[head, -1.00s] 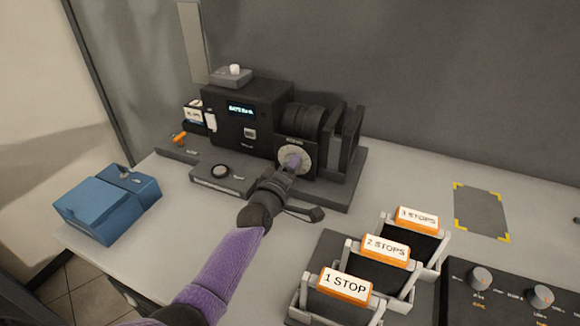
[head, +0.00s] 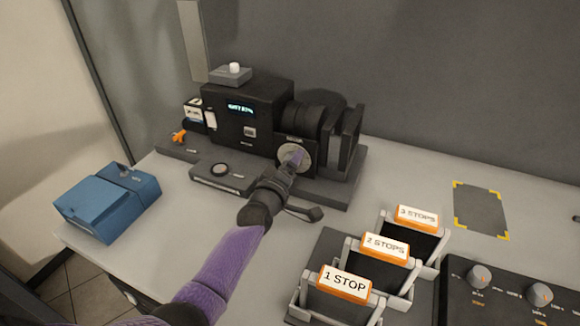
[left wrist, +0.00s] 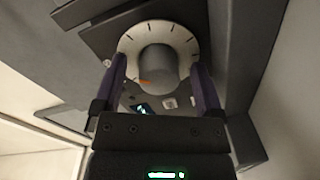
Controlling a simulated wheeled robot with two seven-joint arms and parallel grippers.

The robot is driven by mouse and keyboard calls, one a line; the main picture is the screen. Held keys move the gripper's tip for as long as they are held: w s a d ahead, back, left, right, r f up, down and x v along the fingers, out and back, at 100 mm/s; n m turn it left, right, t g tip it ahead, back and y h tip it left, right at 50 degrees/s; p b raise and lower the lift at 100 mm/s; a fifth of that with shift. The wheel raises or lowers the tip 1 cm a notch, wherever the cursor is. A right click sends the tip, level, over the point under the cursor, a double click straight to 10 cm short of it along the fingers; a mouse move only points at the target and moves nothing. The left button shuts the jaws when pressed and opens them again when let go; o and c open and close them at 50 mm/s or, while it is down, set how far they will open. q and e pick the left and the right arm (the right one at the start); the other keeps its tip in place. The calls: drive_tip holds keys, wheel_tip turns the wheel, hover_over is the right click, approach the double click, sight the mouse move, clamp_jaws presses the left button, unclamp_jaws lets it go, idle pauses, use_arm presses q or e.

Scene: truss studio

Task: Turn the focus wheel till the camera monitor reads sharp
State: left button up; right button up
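The black camera (head: 225,117) stands on the bench. Its small lit monitor (head: 240,108) shows cyan text too blurred to read. The pale round focus wheel (head: 284,153) is low on its right side, partly covered by my gripper. In the left wrist view the wheel's dial (left wrist: 128,44) has dark tick marks, a grey central knob (left wrist: 158,64) and an orange mark below the knob. My left gripper (head: 296,158) is at the wheel. Its purple fingers (left wrist: 157,72) stand on either side of the knob, with a visible gap on each side. My right gripper is out of view.
A blue box (head: 105,205) sits at the bench's left. Three holders labelled 1 STOP (head: 344,284), 2 STOPS (head: 385,246) and 3 STOPS (head: 417,217) stand front right, beside a knobbed control panel (head: 520,300). A grey mat with yellow corners (head: 481,208) lies clear behind them.

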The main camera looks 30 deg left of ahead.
use_arm(q)
drive_tip(key=shift+s, duration=0.2)
drive_tip(key=s+p, duration=0.1)
drive_tip(key=s, duration=0.2)
drive_tip(key=s+p, duration=0.1)
drive_tip(key=s, duration=0.1)
drive_tip(key=s+p, duration=0.2)
drive_tip(key=s, duration=0.1)
drive_tip(key=shift+s+d+r, duration=0.25)
drive_tip(key=shift+s+d, duration=0.05)
drive_tip(key=shift+s, duration=0.05)
drive_tip(key=shift+s+f, duration=0.1)
drive_tip(key=shift+s, duration=0.3)
